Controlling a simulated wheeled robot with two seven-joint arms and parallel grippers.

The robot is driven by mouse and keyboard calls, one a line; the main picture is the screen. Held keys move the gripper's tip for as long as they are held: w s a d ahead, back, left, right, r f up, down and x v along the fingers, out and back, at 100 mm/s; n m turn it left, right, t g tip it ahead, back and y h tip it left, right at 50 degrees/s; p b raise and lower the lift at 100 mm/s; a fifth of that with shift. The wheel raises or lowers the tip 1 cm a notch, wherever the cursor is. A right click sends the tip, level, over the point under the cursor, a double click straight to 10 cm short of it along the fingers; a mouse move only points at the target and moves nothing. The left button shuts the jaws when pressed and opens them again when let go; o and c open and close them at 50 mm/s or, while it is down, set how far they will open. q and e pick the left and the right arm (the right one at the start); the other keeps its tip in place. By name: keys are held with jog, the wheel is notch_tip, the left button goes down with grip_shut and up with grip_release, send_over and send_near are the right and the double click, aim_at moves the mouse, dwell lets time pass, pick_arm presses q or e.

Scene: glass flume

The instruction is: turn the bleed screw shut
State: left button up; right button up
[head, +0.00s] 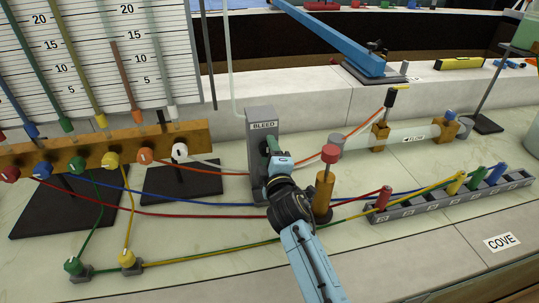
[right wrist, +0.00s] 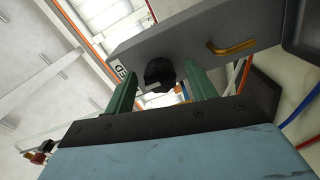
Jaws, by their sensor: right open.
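The bleed block is a grey upright post (head: 262,114) labelled BLEED, near the middle of the head view. In the right wrist view its grey body (right wrist: 215,38) crosses the top. The bleed screw shows there as a black round knob (right wrist: 160,72) on the block's face, with a small light mark at its lower edge. My right gripper (head: 268,147) is at the front of the post, with green fingers open. In the right wrist view one finger is on each side of the knob, with gaps visible. In the head view the gripper hides the knob. My left gripper is not in view.
A red-topped brass post (head: 325,182) stands close right of my right gripper. Coloured hoses (head: 215,205) run across the bench behind my arm. A manometer board (head: 100,55) stands left, a grey rack (head: 455,196) right. A brass hook (right wrist: 232,47) shows on the block.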

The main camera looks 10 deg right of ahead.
jog(key=shift+s, duration=0.1)
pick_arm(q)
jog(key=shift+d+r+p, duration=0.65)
pick_arm(e)
jog(key=s, duration=1.3)
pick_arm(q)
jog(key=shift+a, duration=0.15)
pick_arm(e)
jog(key=shift+s, duration=0.1)
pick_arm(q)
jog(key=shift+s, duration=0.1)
